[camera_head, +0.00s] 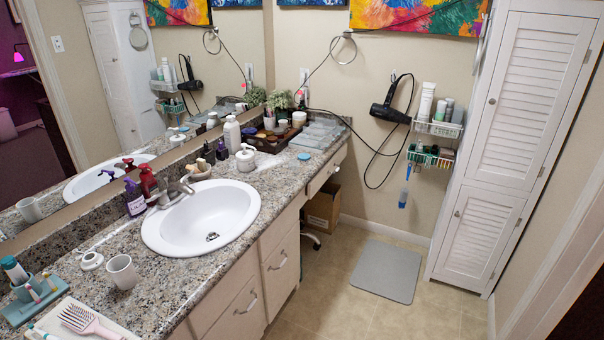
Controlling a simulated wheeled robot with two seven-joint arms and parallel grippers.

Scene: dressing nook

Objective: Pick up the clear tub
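Clear plastic containers (318,133) sit at the far right end of the granite counter (190,283), close to the wall. They look low and see-through, and I cannot tell how many there are or which one is the clear tub. The dark tray of make-up (268,143) is just left of them. Neither of my grippers shows in the head view.
The white sink (200,232) takes up the middle of the counter. A white soap pump (246,158), a white mug (122,271) and a pink hairbrush (85,320) stand or lie on it. A grey mat (385,270) lies on the open floor before the tall cabinet (485,230).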

